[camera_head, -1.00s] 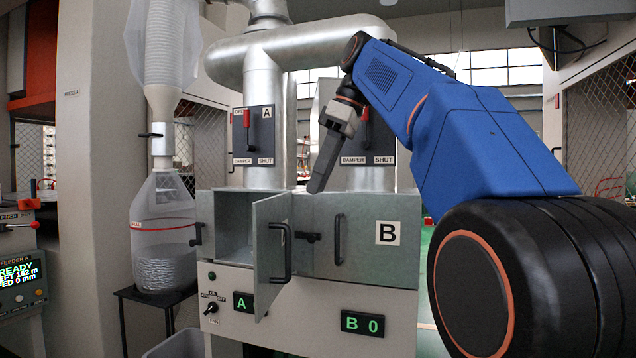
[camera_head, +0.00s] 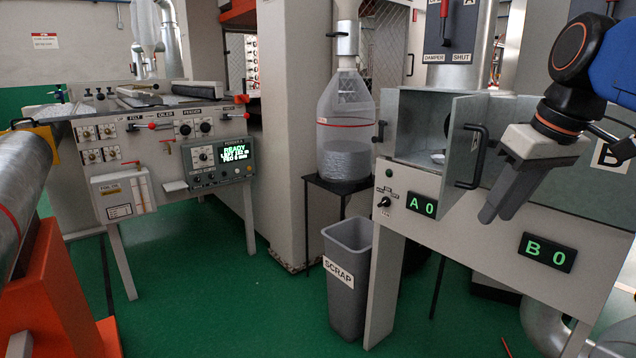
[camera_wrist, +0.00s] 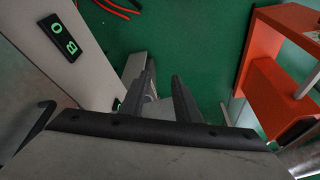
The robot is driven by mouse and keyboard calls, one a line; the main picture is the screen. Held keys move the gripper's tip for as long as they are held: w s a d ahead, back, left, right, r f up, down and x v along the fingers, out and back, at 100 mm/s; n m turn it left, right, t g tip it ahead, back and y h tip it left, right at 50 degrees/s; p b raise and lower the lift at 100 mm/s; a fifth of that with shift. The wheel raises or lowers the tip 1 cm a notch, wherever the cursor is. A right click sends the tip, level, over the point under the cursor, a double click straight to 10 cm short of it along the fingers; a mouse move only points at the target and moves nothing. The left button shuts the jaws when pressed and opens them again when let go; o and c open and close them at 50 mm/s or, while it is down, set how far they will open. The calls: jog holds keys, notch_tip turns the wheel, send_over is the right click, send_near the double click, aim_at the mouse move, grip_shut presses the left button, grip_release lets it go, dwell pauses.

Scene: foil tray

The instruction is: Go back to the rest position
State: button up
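My gripper (camera_head: 503,212) hangs at the right of the head view, pointing down in front of the cabinet with the A and B readouts. Its two grey fingers also show in the wrist view (camera_wrist: 163,82), with a gap between them and nothing held. The door (camera_head: 463,140) of compartment A stands open to the left of my gripper. Inside the compartment (camera_head: 411,128) lies a small pale, shiny object (camera_head: 438,158), partly hidden by the door; I cannot tell for sure what it is.
A grey SCRAP bin (camera_head: 347,290) stands on the floor left of the cabinet. A clear bag (camera_head: 345,135) hangs over a black stand. The feeder machine (camera_head: 160,135) stands at the left, beside a metal roll on an orange stand (camera_head: 65,290). Green floor (camera_head: 220,300) is clear between them.

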jog(key=s+f+m, duration=0.1)
jog(key=s+f, duration=0.2)
jog(key=f, duration=0.5)
jog(key=s+a+f+m+h, duration=0.1)
jog(key=s+f, duration=0.3)
jog(key=f, duration=0.5)
jog(key=s+a+f+m+t, duration=0.1)
jog(key=s+f, duration=0.2)
jog(key=f, duration=0.6)
jog(key=shift+s, duration=0.35)
jog(key=shift+w+r+m, duration=0.1)
jog(key=shift+w+m, duration=0.05)
jog(key=shift+m, duration=0.15)
